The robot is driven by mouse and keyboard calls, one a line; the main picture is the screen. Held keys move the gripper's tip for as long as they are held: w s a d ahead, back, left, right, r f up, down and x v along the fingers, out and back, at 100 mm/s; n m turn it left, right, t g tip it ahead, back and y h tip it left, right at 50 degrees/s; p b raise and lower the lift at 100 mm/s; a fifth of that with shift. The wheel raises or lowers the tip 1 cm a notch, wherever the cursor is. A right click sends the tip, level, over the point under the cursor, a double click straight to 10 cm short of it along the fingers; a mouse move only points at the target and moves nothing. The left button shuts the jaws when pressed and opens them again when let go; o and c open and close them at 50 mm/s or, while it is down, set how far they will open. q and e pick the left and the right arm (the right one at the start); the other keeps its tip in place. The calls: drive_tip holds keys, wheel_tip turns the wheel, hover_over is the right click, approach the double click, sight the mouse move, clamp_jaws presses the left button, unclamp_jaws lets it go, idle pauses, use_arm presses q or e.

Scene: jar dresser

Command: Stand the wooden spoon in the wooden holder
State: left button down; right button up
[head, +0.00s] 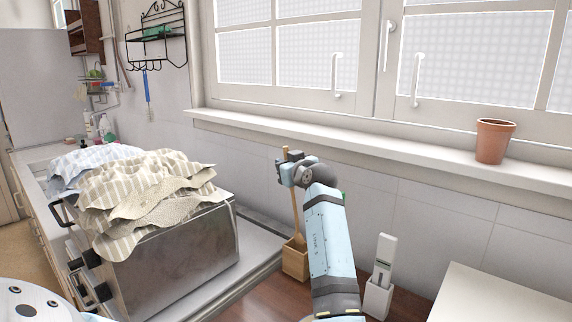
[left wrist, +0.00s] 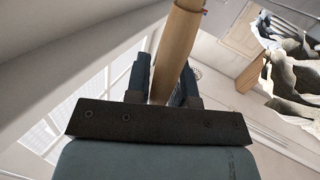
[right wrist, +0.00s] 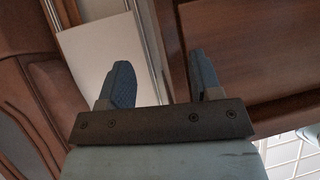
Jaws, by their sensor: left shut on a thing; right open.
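The wooden spoon (head: 295,215) hangs nearly upright, bowl down, its handle leaning slightly. My left gripper (head: 288,172) is shut on the upper handle; the left wrist view shows the handle (left wrist: 177,50) between the fingers (left wrist: 163,85). The small square wooden holder (head: 296,264) stands on the brown counter by the tiled wall, directly below the spoon. The bowl is at the holder's mouth; I cannot tell how far it is inside. My right gripper (right wrist: 152,85) is open and empty in the right wrist view; it is not in the head view.
A steel toaster oven (head: 180,255) draped with striped cloths (head: 140,190) stands left of the holder. A white holder with a pale utensil (head: 378,295) is to the right, beyond my left arm. A terracotta pot (head: 494,141) sits on the windowsill.

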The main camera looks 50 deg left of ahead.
use_arm(q)
wheel_tip(320, 180, down, 5)
drive_tip(key=b, duration=0.3)
drive_tip(key=shift+r, duration=0.15)
use_arm(e)
drive_tip(key=shift+s+a+f, duration=0.1)
drive_tip(key=shift+f, duration=0.85)
drive_tip(key=shift+r, duration=0.1)
use_arm(q)
drive_tip(key=c, duration=0.9)
unclamp_jaws()
